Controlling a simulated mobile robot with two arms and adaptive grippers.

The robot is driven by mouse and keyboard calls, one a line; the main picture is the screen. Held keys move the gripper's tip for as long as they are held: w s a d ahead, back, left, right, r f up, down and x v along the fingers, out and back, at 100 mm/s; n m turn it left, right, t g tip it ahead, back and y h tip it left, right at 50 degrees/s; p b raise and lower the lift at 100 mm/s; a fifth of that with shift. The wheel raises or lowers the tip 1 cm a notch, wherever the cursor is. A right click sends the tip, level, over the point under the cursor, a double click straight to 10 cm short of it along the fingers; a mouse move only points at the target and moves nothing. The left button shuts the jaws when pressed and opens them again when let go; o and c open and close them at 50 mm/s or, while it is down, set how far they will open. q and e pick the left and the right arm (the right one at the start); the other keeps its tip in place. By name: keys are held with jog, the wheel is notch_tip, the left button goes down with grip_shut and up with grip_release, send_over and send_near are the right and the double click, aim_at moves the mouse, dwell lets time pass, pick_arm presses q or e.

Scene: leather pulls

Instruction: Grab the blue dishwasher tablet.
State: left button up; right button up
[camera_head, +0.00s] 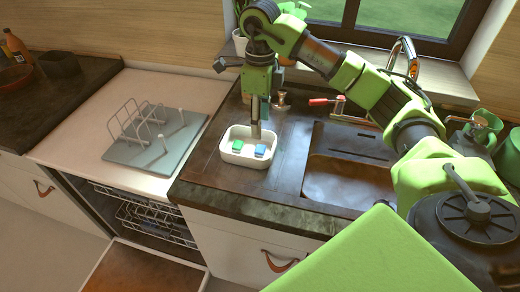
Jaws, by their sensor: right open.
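A small blue tablet (261,151) lies in a white tray (246,164) on the dark counter, to the right of a green tablet (238,145). My right gripper (257,133) points straight down over the back part of the tray. Its fingertips are just behind the blue tablet in the picture. It is open, with no tablet seen between its fingers. I cannot tell whether the fingertips touch the tray. My left gripper is not in view.
A sink (345,175) with a tap (404,48) lies right of the tray. A red-handled item (322,101) lies behind. At left, a wire rack (135,122) stands on a grey mat (165,158), above an open dishwasher with racks (150,218). The counter around the tray is mostly clear.

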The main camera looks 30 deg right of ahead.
send_over(257, 148)
jog(key=f, duration=0.3)
jog(key=s+f, duration=0.1)
jog(key=shift+d+f+p, duration=0.2)
jog(key=shift+d+p, duration=0.1)
jog(key=shift+p, duration=0.05)
jog(key=shift+w+a+f, duration=0.1)
jog(key=shift+f, duration=0.15)
jog(key=f, duration=0.1)
jog(key=f+p, duration=0.1)
jog(key=f, duration=0.1)
jog(key=w+f+p, duration=0.1)
jog(key=shift+a+f, duration=0.2)
jog(key=shift+f, duration=0.15)
jog(key=c, duration=0.9)
